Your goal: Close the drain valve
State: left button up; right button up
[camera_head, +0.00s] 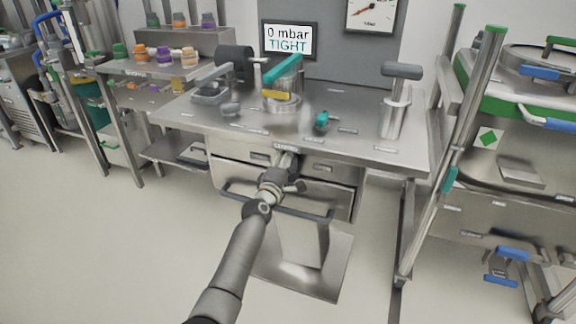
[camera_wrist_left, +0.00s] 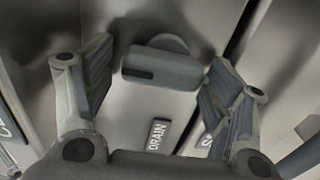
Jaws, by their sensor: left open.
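My left gripper (camera_head: 286,164) reaches in from the bottom to the front of the steel bench, just below the tabletop edge. In the left wrist view the gripper (camera_wrist_left: 158,82) is open, one finger on each side of a dark grey drain valve handle (camera_wrist_left: 160,70). The handle lies nearly crosswise, with a round part behind it. A gap shows between the handle and each finger, so they look apart. A label reading DRAIN (camera_wrist_left: 158,136) is below the handle. In the head view the gripper hides the valve. My right gripper is not in view.
The bench top (camera_head: 345,105) carries a vessel with a green handle (camera_head: 284,68), a teal valve (camera_head: 321,119) and a grey-topped post (camera_head: 396,115). A display (camera_head: 290,38) reads 0 mbar TIGHT. Drawers (camera_head: 335,170) and a dark rail are below the edge. Open floor lies left.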

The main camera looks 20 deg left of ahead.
pick_arm(q)
jog(key=s, duration=1.2)
jog(key=shift+a, duration=0.2)
